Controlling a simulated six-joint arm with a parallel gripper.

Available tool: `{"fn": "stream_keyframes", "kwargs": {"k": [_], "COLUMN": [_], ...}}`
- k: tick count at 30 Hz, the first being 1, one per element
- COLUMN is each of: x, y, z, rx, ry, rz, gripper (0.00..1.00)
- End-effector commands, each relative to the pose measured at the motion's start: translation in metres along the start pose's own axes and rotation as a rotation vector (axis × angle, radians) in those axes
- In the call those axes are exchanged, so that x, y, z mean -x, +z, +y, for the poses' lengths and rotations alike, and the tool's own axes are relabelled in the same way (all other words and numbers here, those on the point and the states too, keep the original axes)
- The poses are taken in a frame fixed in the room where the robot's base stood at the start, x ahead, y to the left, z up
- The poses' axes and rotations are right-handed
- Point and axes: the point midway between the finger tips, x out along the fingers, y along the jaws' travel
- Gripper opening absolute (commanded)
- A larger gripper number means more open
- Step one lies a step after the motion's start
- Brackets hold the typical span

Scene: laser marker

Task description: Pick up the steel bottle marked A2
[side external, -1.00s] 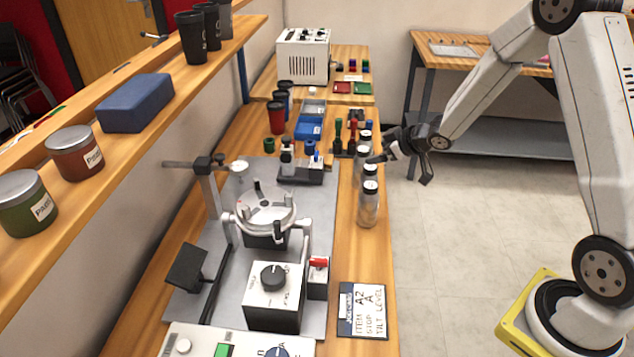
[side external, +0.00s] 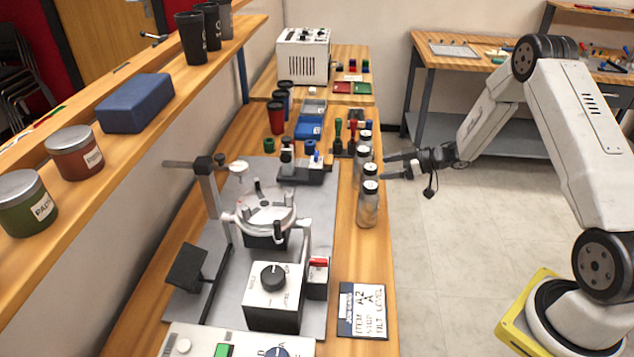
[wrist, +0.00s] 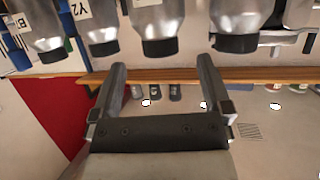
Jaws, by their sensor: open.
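Several steel bottles with black caps stand in a row along the bench's right edge; the nearest bottle (side external: 369,205) and the one behind it (side external: 362,160) show clearly. My gripper (side external: 386,167) is open and empty, to the right of the row, its fingers pointing left at the bottles. In the wrist view the bottles appear upside down. One bottle (wrist: 160,28) lies beyond the gap between my open fingers (wrist: 161,66), apart from them; its label is cut off. A bottle to its left (wrist: 97,22) reads Y2. I cannot tell which bottle is A2.
The laser marker fixture (side external: 265,215) stands left of the bottles. A printed card (side external: 362,310) showing A2 lies at the bench's front right. Small stamps (side external: 345,135) and cups (side external: 276,117) stand farther back.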

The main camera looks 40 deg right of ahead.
Motion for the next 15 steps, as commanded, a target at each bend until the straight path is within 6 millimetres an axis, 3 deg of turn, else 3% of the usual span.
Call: {"fn": "stream_keyframes", "kwargs": {"k": [6, 15], "x": [-0.018, -0.023], "y": [0.000, 0.000], "z": [0.000, 0.000], "rx": [0.000, 0.000], "ry": [-0.001, 0.000], "rz": [0.000, -0.001], "gripper": [0.99, 0.99]}}
